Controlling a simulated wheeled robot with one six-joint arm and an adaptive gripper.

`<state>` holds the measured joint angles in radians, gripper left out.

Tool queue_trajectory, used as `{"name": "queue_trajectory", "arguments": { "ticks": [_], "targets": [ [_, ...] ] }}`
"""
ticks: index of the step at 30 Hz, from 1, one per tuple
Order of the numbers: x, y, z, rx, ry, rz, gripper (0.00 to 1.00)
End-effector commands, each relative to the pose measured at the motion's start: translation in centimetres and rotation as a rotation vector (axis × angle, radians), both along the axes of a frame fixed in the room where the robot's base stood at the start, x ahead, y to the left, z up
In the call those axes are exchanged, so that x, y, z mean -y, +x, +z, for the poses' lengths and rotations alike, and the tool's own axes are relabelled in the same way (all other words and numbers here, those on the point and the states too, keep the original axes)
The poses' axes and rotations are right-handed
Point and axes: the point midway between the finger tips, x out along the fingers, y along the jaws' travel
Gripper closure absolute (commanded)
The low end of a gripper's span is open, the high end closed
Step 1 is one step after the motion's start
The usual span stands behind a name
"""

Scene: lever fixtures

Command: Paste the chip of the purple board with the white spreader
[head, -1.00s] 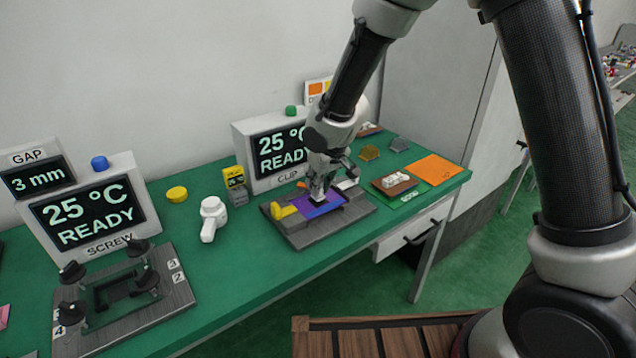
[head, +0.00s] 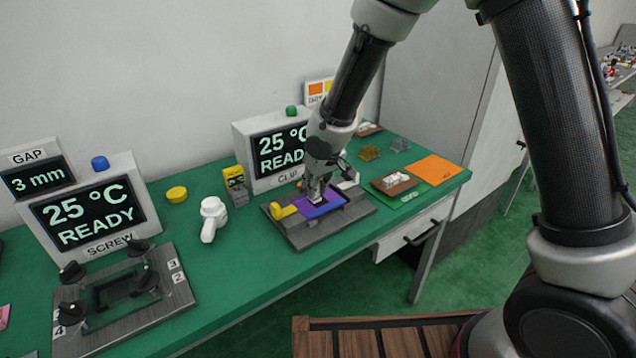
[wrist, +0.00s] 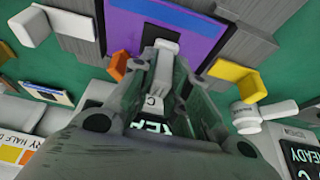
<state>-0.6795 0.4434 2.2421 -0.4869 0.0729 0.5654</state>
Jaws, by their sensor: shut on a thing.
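The purple board (head: 328,208) lies in the grey fixture (head: 305,236) in front of the CLIP display. In the wrist view the purple board (wrist: 125,25) fills the top middle, with a dark chip (wrist: 175,40) on it, partly hidden. My gripper (head: 314,190) points down over the board. It is shut on the white spreader (wrist: 162,65), whose wide end is at the dark chip's near side. I cannot tell whether it touches the chip. A yellow lever (head: 284,211) stands at the fixture's left; it also shows in the wrist view (wrist: 237,82).
The CLIP display (head: 278,150) stands close behind the fixture. A white handled object (head: 212,218) lies to the left, beyond it the SCREW fixture (head: 125,295). At right are a brown board (head: 394,184) and an orange sheet (head: 434,169).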

Motion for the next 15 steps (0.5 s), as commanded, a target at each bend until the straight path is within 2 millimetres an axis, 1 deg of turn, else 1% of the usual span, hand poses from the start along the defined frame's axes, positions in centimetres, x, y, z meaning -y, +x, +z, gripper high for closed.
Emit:
{"name": "queue_trajectory", "arguments": {
  "ticks": [4, 15],
  "targets": [
    [0.2, 0.0, 0.0, 0.0, 0.0, -0.001, 1.0],
    [1.9, 0.4, -0.1, 0.001, 0.001, -0.001, 1.0]
  ]
}}
